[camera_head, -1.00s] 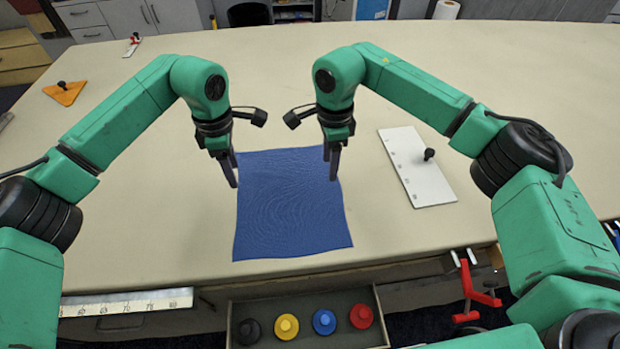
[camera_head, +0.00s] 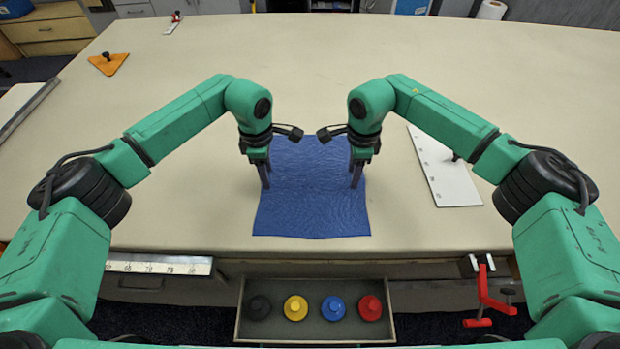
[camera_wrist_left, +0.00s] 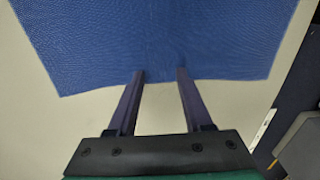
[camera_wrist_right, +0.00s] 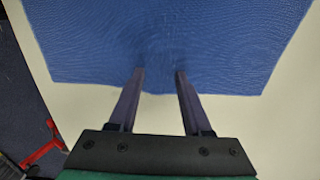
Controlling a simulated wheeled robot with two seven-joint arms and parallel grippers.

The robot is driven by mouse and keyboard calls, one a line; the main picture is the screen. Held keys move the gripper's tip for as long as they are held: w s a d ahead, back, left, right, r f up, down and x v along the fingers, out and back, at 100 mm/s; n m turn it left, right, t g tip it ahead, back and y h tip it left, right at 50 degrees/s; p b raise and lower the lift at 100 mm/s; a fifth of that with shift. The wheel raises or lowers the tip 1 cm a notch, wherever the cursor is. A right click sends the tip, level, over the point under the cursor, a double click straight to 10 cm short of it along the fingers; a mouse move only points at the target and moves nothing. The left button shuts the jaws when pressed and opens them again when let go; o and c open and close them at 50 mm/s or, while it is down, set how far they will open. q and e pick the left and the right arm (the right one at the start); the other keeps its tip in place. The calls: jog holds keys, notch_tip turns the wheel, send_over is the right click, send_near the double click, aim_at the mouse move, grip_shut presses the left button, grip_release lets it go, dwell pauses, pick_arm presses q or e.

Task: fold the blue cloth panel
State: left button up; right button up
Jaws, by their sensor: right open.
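The blue cloth panel (camera_head: 311,205) lies flat and unfolded on the table near its front edge. My left gripper (camera_head: 265,186) is at the panel's left side, and my right gripper (camera_head: 356,185) is at its right side, both pointing down. In the left wrist view the fingers (camera_wrist_left: 160,72) stand apart, with their tips over one border of the panel. The right wrist view shows the same, with fingers (camera_wrist_right: 160,72) apart at the opposite border. The cloth's edge is slightly wavy between the tips. I cannot tell whether the tips touch it.
A white plate with a black knob (camera_head: 443,175) lies right of the panel. An orange triangle (camera_head: 108,64) lies far left. Below the table edge are an open drawer (camera_head: 238,325) with several coloured knobs and a red clamp (camera_head: 487,297).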

pick_arm(q)
jog(key=shift+f, duration=0.1)
grip_shut()
pick_arm(e)
jog(key=shift+f, duration=0.1)
grip_shut()
